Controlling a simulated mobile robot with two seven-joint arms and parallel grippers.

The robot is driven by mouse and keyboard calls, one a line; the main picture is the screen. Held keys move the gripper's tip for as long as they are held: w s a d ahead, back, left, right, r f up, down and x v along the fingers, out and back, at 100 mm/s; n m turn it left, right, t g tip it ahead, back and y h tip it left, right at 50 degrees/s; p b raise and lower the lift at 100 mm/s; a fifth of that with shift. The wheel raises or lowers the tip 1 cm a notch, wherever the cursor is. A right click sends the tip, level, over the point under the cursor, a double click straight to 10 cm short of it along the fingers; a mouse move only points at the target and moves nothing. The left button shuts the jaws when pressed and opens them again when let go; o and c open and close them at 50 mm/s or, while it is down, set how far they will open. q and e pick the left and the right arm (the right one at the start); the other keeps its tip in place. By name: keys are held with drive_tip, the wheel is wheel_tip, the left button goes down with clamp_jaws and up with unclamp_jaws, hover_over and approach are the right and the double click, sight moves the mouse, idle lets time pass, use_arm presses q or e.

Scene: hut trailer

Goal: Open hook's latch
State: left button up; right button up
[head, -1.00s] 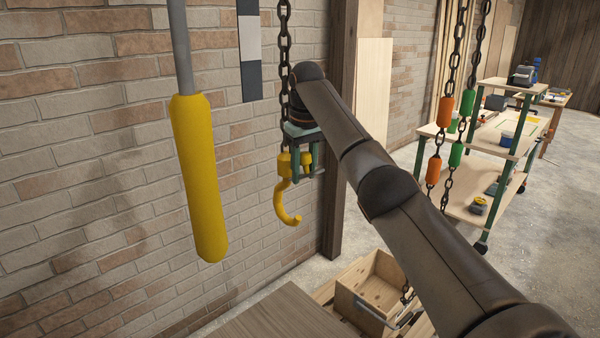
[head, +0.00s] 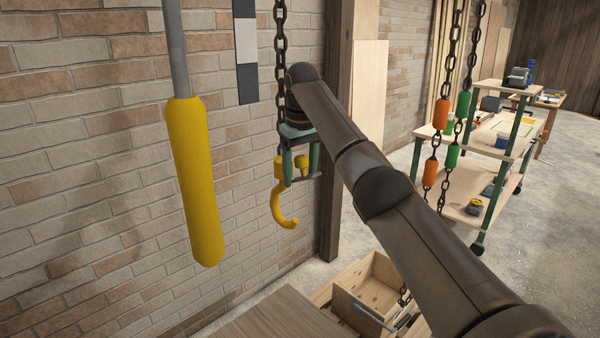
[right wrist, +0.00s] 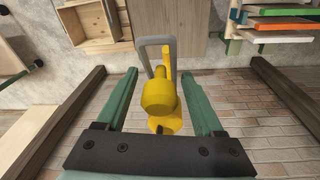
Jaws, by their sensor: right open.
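The yellow hook (head: 281,211) hangs from a dark chain beside the brick wall in the head view. My right gripper (head: 302,178) points down at the hook's upper part; one green finger passes in front of it. In the right wrist view the open gripper (right wrist: 159,75) has one finger on each side of the yellow hook (right wrist: 158,98), with a visible gap on both sides. A grey loop (right wrist: 145,58) shows beyond the hook's yellow body; I cannot tell if it is the latch. My left gripper is not in view.
A yellow-handled grey pole (head: 195,185) hangs at left. Chains with orange and green sleeves (head: 441,113) hang at right. A wooden crate (head: 372,285) stands below, next to a wooden top (head: 275,315). A shelf cart (head: 465,185) stands farther back.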

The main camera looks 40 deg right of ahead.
sight(302, 160)
drive_tip(key=r+p, duration=0.1)
drive_tip(key=r, duration=0.3)
drive_tip(key=s+r+p, duration=0.1)
drive_tip(key=r, duration=0.3)
drive_tip(key=a+r+p, duration=0.1)
drive_tip(key=r, duration=0.3)
drive_tip(key=shift+s+r, duration=0.15)
drive_tip(key=shift+s, duration=0.05)
drive_tip(key=shift+d, duration=0.1)
